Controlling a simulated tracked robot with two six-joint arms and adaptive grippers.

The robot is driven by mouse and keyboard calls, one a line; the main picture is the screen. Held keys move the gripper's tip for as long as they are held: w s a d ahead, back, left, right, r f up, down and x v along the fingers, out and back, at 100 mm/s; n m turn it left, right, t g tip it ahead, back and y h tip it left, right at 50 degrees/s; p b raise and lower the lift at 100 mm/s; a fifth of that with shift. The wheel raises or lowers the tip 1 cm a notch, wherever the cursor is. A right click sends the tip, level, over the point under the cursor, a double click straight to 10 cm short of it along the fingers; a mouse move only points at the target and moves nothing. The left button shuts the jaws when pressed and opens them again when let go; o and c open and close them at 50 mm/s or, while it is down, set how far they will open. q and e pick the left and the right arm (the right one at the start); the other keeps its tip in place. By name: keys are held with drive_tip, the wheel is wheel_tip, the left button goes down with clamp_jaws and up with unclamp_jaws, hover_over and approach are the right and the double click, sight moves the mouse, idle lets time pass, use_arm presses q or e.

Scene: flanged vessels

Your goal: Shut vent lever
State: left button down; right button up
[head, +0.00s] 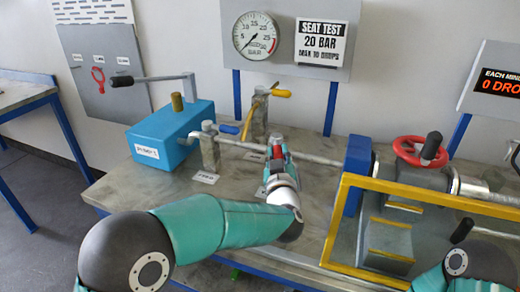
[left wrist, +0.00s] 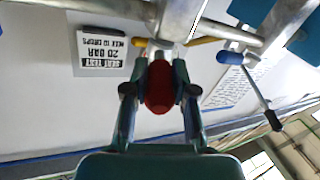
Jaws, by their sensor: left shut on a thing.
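My left gripper (head: 277,160) is shut on a red lever grip at the bench pipe, in front of the gauge panel. In the left wrist view the red lever (left wrist: 159,88) sits between the two fingers of my left gripper (left wrist: 160,92), its far end close to the metal pipe fitting. In the head view my gripper hides most of this lever and its valve. The small label below it is partly covered and I cannot read it. My right gripper is out of view; only part of the right arm shows at bottom right.
A blue lever (head: 229,129) and a yellow lever (head: 280,93) stand close by. The blue pump box (head: 172,135) with its long handle is left. A yellow guard frame (head: 345,195) and red handwheel (head: 420,150) are right. The pressure gauge (head: 256,35) hangs behind.

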use_arm(q)
drive_tip(key=shift+d+n+y+p, duration=0.3)
drive_tip(key=shift+n+y+p, duration=0.15)
drive_tip(key=shift+y, duration=0.25)
drive_tip(key=shift+d+n+y+p, duration=0.35)
drive_tip(key=shift+n+y, duration=0.1)
drive_tip(key=shift+y, duration=0.25)
drive_tip(key=shift+g, duration=0.3)
drive_tip(key=shift+f, duration=0.1)
drive_tip(key=c, duration=0.9)
unclamp_jaws()
drive_tip(key=shift+c, duration=0.2)
drive_tip(key=v, duration=0.7)
drive_tip(key=shift+s, duration=0.25)
